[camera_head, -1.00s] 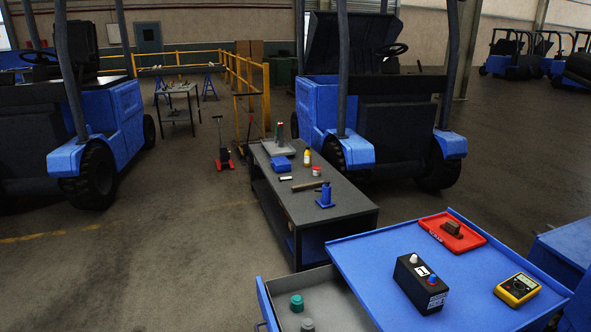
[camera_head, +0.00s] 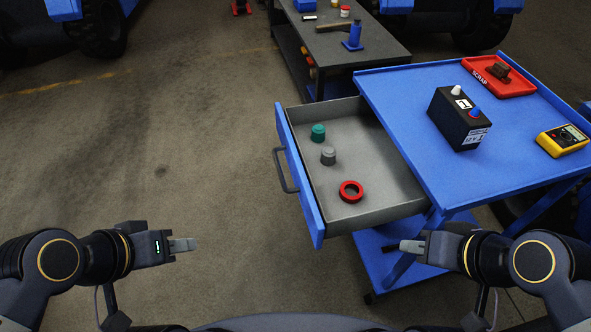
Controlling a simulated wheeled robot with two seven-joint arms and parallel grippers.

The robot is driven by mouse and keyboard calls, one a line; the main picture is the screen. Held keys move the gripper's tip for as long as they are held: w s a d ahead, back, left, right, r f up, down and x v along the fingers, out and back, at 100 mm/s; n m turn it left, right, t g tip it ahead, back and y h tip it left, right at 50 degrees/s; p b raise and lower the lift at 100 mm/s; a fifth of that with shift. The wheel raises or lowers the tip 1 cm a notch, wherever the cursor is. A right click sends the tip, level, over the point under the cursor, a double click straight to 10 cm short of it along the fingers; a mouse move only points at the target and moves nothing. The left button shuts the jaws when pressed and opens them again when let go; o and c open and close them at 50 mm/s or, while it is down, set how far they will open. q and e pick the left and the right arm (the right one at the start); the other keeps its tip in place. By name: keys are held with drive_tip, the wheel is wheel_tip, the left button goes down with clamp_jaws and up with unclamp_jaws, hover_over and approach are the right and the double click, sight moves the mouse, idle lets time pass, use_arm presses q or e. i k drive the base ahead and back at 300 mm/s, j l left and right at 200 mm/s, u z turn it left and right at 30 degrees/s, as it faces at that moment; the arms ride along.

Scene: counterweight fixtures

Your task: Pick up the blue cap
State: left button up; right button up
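A small blue cap (camera_head: 474,112) sits on one terminal of the black battery (camera_head: 447,118), on the blue cart top at the right. A white cap (camera_head: 456,90) is on the other terminal. My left gripper (camera_head: 188,244) is at the lower left, over the floor and far from the cap. My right gripper (camera_head: 396,246) is at the lower right, in front of the cart and below the battery in the picture. Nothing shows in either gripper. Both are seen side-on, so I cannot tell the finger gap.
The open drawer (camera_head: 378,185) holds a teal cap (camera_head: 318,132), a grey cap (camera_head: 328,156) and a red ring (camera_head: 350,191). On the cart top (camera_head: 400,86) are a red scrap tray (camera_head: 515,88) and a yellow multimeter (camera_head: 562,140). A dark workbench (camera_head: 372,45) stands behind.

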sight(475, 113)
drive_tip(key=z, duration=1.3)
